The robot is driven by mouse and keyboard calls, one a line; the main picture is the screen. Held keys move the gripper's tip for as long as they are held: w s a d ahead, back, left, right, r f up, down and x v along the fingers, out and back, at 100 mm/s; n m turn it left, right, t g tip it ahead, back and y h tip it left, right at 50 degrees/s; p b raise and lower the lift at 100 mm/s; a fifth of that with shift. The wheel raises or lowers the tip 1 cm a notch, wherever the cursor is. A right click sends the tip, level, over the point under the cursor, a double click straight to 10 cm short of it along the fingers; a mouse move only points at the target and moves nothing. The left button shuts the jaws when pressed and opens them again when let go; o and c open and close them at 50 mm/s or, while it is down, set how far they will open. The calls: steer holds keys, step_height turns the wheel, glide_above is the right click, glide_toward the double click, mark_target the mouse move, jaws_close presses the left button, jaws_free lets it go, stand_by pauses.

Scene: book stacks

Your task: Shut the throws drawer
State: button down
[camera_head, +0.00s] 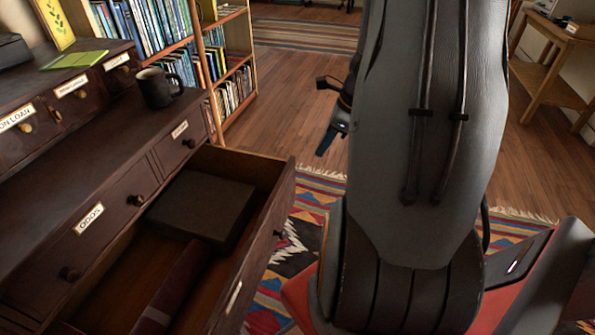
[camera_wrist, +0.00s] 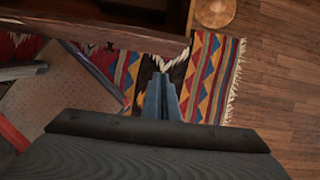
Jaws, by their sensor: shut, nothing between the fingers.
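The open drawer (camera_head: 255,262) is the low one in the dark wooden cabinet, pulled far out to the right in the head view. Its front bears a pale label (camera_head: 233,297), too slanted to read, and a dark knob. Inside lie a flat dark box (camera_head: 203,207) and a reddish-brown item (camera_head: 165,300). My gripper (camera_head: 325,143) is beyond the drawer's far right corner, apart from it in the picture, partly hidden by my arm. In the wrist view, my gripper's blue fingers (camera_wrist: 162,98) are together and empty above the patterned rug.
A closed drawer labelled GOODS (camera_head: 90,218) is above the open one. A dark mug (camera_head: 158,88) stands on the cabinet. A bookcase (camera_head: 215,60) is behind. The patterned rug (camera_head: 318,205) lies beside the drawer; bare floor (camera_head: 290,105) is clear beyond. A wooden side table (camera_head: 550,65) is at right.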

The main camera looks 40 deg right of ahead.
steer(key=w+a+f+b, duration=0.3)
steer(key=w+f, duration=0.3)
steer(key=f, duration=0.3)
steer(key=shift+a+f+b, duration=0.25)
steer(key=shift+a+b, duration=0.05)
steer(key=shift+a, duration=0.25)
steer(key=shift+w, duration=0.2)
